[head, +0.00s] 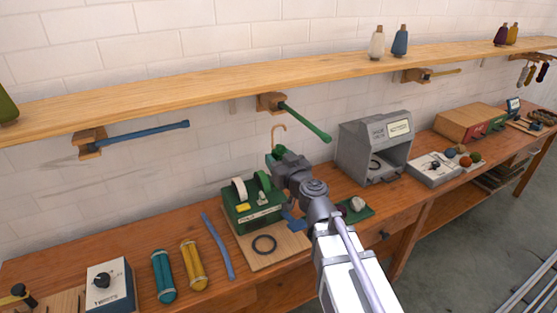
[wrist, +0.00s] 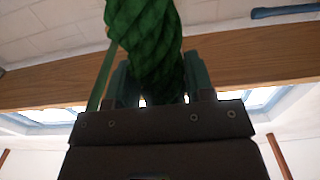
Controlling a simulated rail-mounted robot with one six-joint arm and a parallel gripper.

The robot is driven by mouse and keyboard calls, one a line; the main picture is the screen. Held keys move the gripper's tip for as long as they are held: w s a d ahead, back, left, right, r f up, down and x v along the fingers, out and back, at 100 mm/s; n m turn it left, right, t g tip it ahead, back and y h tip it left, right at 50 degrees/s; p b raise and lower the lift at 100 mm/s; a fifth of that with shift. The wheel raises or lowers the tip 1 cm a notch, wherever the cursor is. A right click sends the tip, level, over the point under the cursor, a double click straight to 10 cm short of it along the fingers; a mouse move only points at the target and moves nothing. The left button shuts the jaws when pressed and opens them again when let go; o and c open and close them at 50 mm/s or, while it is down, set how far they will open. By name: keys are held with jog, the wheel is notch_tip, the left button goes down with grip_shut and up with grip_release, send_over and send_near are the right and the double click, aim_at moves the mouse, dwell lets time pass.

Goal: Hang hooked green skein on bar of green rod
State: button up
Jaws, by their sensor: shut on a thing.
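The green rod (head: 305,122) sticks out from a wooden block under the shelf, its rounded tip toward the lower right. My gripper (head: 277,156) is below the rod and a little left of its tip, apart from it in the picture. It is shut on the green skein (wrist: 145,40), a twisted dark green bundle standing up between the jaws in the wrist view. In the head view only a small green part of the skein shows beside my gripper. A tan hook (head: 279,130) rises above it. A thin green bar (wrist: 101,75) shows left of the skein in the wrist view.
A blue rod (head: 145,133) and a yellow rod (head: 443,72) also hang under the wooden shelf (head: 200,83). Below stand a green machine (head: 253,212) and a grey box (head: 373,145). Blue-green and yellow skeins (head: 193,264) lie on the bench. The air between the rods is free.

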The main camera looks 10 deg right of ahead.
jog(key=w+d+f+b, duration=0.2)
jog(key=w+d, duration=0.2)
jog(key=d, duration=0.6)
jog(key=shift+d+f+b, duration=0.3)
jog(key=shift+d, duration=0.1)
jog(key=shift+w, duration=0.1)
jog(key=o, duration=1)
jog(key=v, duration=1.1)
